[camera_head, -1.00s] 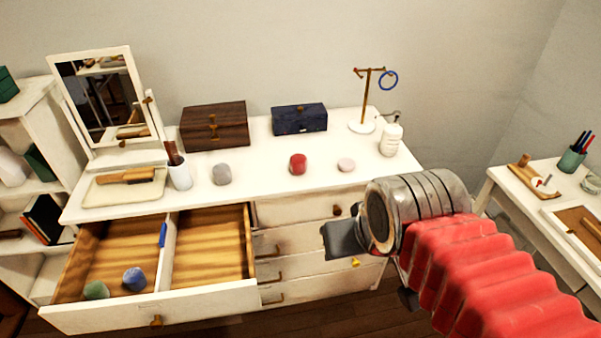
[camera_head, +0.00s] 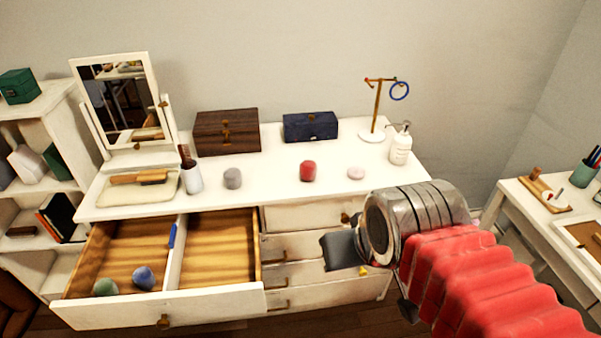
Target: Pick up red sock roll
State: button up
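The red sock roll (camera_head: 308,171) stands on the white dresser top (camera_head: 270,190), between a grey roll (camera_head: 233,178) on its left and a pale pink roll (camera_head: 356,173) on its right. My gripper (camera_head: 338,250) is in front of the dresser's closed drawers, below and to the right of the red roll and apart from it. Only a dark part of the gripper shows beyond the silver wrist, so I cannot see whether its fingers are open or shut.
An open drawer (camera_head: 215,294) juts out at left, holding a green roll (camera_head: 105,286) and a blue roll (camera_head: 144,278). A mirror (camera_head: 152,90), brown box (camera_head: 227,130), navy box (camera_head: 310,127), jewellery stand (camera_head: 376,108) and white bottle (camera_head: 400,148) stand on the dresser.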

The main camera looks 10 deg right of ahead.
aim_at(308, 168)
jog(key=u, duration=2)
jog(key=i, duration=0.8)
jog(key=z, duration=1.55)
